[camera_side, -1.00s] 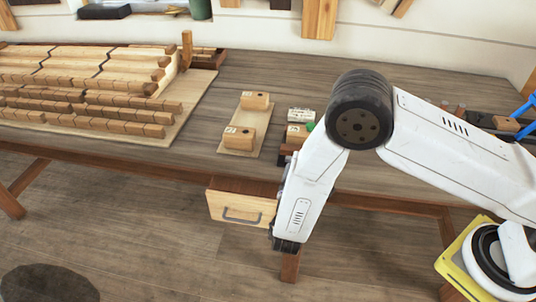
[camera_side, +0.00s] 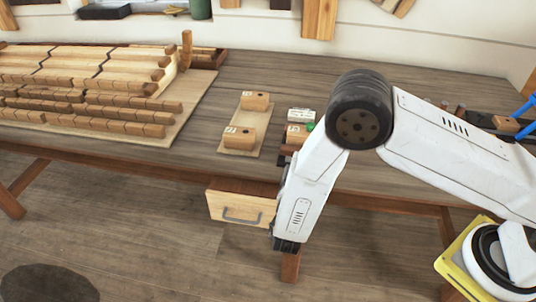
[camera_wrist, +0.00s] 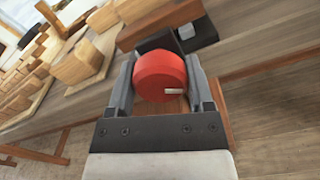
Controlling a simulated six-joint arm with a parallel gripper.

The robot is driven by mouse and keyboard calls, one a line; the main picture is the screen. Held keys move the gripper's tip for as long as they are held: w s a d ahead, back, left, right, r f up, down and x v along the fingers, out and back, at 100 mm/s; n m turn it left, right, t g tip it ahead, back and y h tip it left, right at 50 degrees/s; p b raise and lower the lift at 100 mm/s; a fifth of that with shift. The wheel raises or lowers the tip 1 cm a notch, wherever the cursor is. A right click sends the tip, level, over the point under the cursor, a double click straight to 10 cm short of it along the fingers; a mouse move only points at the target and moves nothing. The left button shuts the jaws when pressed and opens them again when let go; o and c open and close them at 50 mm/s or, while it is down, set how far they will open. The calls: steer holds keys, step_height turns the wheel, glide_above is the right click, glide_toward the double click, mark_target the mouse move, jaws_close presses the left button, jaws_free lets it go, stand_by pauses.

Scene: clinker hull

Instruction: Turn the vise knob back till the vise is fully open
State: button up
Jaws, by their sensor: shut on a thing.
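In the wrist view the red vise knob (camera_wrist: 160,76) sits between the two fingers of my gripper (camera_wrist: 160,85), which is shut on it. A pale mark shows on the knob's face, pointing to the right. Behind the knob, the dark vise (camera_wrist: 157,40) is partly visible at the table's front edge, so how far its jaws are apart cannot be told. In the side view my gripper is at the table's front edge, and my arm hides the knob and most of the vise.
A half-open drawer (camera_side: 241,207) hangs left of my arm under the table. Wooden blocks (camera_side: 240,138) stand on a board on the tabletop (camera_side: 300,80). The planked hull (camera_side: 90,95) lies at the left.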

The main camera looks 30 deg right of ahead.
steer(key=shift+n, duration=3.4)
steer(key=shift+n, duration=1.8)
steer(key=shift+n, duration=1.7)
